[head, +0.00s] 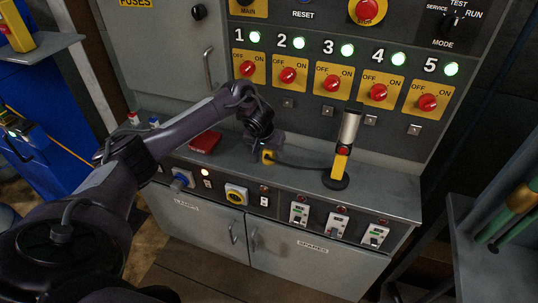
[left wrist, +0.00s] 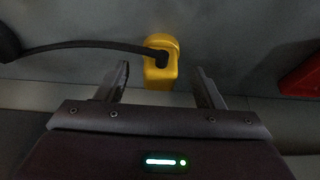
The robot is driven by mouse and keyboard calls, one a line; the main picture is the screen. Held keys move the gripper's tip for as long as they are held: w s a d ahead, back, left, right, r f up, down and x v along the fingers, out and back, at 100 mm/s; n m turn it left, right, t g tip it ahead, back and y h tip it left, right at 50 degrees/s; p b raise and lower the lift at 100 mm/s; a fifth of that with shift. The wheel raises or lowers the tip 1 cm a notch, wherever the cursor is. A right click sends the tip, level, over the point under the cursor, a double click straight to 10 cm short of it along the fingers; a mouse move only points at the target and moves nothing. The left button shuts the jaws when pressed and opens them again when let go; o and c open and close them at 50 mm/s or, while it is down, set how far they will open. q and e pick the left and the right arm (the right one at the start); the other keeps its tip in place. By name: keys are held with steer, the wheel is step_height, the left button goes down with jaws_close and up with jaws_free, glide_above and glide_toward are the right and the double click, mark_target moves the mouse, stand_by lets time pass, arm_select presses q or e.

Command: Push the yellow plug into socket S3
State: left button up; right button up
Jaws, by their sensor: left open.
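The yellow plug (head: 267,157) lies on the grey ledge of the panel, with a black cable running right from it towards the lamp stand. In the left wrist view the yellow plug (left wrist: 161,66) sits between and just beyond the fingertips. My left gripper (head: 262,148) is over the plug, and its fingers (left wrist: 160,78) are open on either side of it. The sockets are along the front face below the ledge: a blue one (head: 181,180) at left and a yellow-ringed one (head: 236,194) in the middle. I cannot read an S3 label. My right gripper is not in view.
A lamp (head: 343,150) with a yellow handle stands on a black base on the ledge, right of the plug. A red object (head: 205,142) lies left of my gripper. Red rotary switches line the panel above. The ledge's right end is clear.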

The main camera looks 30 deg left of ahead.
arm_select(q)
steer(key=shift+x, duration=0.9)
steer(key=c, duration=1)
steer(key=shift+r, duration=0.2)
step_height(320, 180, up, 10)
steer(key=shift+w+f+p, duration=0.1)
steer(key=shift+p, duration=0.35)
step_height(320, 180, up, 10)
steer(key=p, duration=0.6)
